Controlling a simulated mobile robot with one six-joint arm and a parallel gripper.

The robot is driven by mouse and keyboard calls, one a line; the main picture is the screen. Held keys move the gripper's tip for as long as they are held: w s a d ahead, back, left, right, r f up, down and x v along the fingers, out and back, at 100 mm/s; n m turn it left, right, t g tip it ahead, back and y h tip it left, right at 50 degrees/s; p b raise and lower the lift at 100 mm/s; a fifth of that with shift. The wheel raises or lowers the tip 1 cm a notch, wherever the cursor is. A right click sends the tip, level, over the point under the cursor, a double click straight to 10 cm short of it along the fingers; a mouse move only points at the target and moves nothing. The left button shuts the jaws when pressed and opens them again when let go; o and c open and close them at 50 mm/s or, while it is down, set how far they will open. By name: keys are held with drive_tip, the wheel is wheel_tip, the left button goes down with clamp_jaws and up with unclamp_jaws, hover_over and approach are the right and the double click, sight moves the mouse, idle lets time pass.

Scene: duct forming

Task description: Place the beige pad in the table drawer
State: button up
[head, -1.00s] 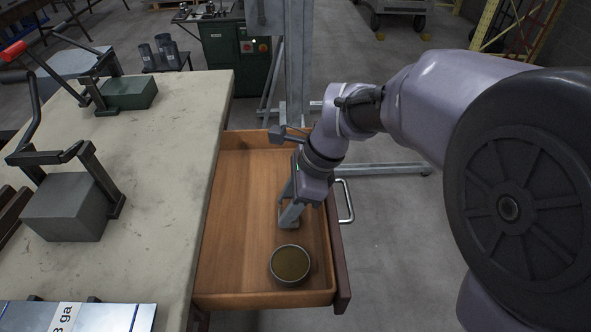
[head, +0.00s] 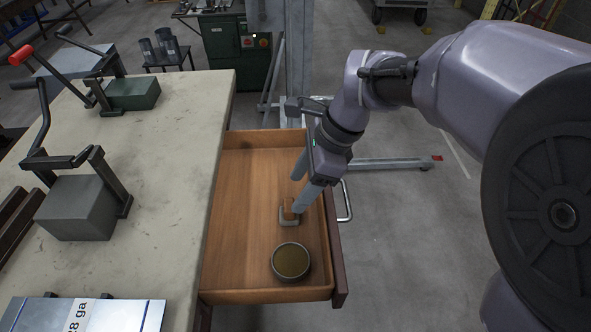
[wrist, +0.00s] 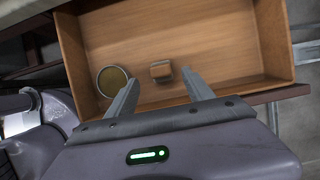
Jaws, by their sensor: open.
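A small block-like pad (head: 288,213), with a tan-brown face and a paler greyish-beige edge, lies on the floor of the open wooden table drawer (head: 237,200). In the wrist view the pad (wrist: 161,71) shows beyond and between my fingertips, with the drawer wall (wrist: 72,50) around it. My gripper (head: 300,187) is open and empty, its fingers over the drawer just above the pad. In the wrist view the gripper's two fingers (wrist: 161,78) are spread apart. In the head view a finger partly covers the pad.
A round tin (head: 291,262) with brownish contents sits in the drawer near the pad; the drawer's left side is clear. The worktable (head: 185,160) is at left, holding a grey block (head: 75,210), a green block (head: 133,94) and sheet metal (head: 120,315).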

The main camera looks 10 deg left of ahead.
drive_tip(key=s+d+r+n+t+p, duration=0.1)
drive_tip(key=s+d+r+n+t, duration=0.4)
drive_tip(key=d+r, duration=0.5)
drive_tip(key=s+d+f+n+t+h, duration=0.1)
drive_tip(key=s+d+f+n+h, duration=0.1)
drive_tip(key=s+d+n, duration=0.4)
drive_tip(key=shift+s+d+f+t, duration=0.25)
drive_tip(key=shift+s+d+t, duration=0.2)
drive_tip(key=shift+s, duration=0.55)
